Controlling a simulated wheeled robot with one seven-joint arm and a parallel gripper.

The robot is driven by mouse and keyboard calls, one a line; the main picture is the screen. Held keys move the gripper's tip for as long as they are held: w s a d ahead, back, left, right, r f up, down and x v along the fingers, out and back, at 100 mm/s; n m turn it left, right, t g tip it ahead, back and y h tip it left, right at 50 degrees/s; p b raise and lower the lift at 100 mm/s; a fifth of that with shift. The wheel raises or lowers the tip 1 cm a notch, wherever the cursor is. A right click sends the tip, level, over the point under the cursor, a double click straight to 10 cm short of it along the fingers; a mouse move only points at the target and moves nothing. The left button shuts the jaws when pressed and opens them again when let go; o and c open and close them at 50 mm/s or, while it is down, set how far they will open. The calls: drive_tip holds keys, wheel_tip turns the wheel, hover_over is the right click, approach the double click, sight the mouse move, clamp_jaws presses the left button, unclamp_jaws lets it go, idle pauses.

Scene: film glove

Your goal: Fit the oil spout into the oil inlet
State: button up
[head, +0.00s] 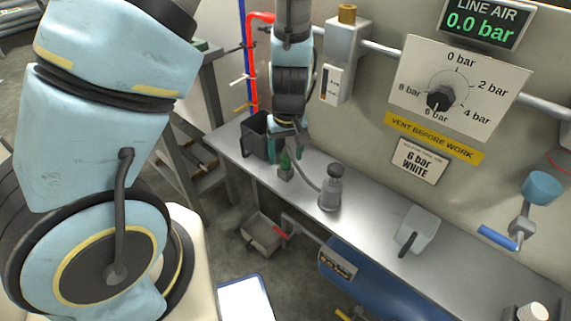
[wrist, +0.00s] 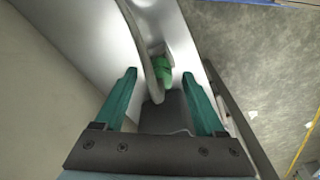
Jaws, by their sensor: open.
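The oil can (head: 330,192) stands upright on the bench, a grey metal body with a dark cap. Its thin curved spout (head: 309,174) rises left toward my gripper. A small green fitting (head: 285,162) on a grey block, apparently the oil inlet, stands left of the can. My gripper (head: 285,150) points down just above the fitting, its teal fingers open. In the wrist view the grey spout (wrist: 157,75) passes between the open fingers (wrist: 160,73), close beside the green fitting (wrist: 164,74). I cannot tell whether the spout touches the fitting.
A black bin (head: 256,136) stands at the bench's left end, close to my gripper. A gauge panel (head: 459,84) and pipe are on the wall behind. The bench between can and scoop is clear.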

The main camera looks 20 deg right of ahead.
drive_tip(key=shift+w+f, duration=0.1)
drive_tip(key=shift+f, duration=0.55)
clamp_jaws()
